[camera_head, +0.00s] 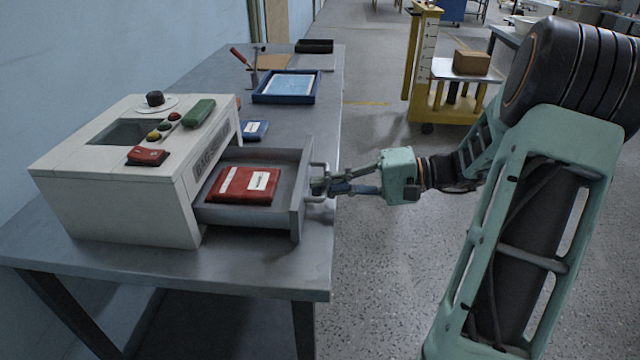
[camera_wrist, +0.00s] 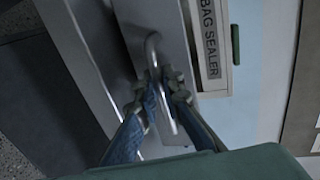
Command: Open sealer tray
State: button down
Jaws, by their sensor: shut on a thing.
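The bag sealer (camera_head: 120,190) is a white box on the grey table, with buttons and a dark window on top. Its grey tray (camera_head: 295,195) is pulled out to the right, with a red packet (camera_head: 245,184) lying in it. My gripper (camera_head: 325,186) is at the tray's front and shut on the metal handle (camera_head: 319,168). In the wrist view the blue-padded fingers (camera_wrist: 166,95) lie on either side of the handle bar (camera_wrist: 155,60). The sealer's label (camera_wrist: 209,40) shows beside the tray front there. The tray's inner end is hidden inside the sealer.
The grey table (camera_head: 270,262) has a blue packet (camera_head: 254,131) behind the tray. Farther back are a blue bin (camera_head: 285,99), a red-handled tool (camera_head: 240,57) and a black tray (camera_head: 314,46). A yellow cart (camera_head: 424,60) with a box stands at the back right. The floor right of the table is clear.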

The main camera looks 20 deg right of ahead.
jog(key=c, duration=2.1)
grip_release()
jog(key=v, duration=1.2)
jog(key=shift+f, duration=0.1)
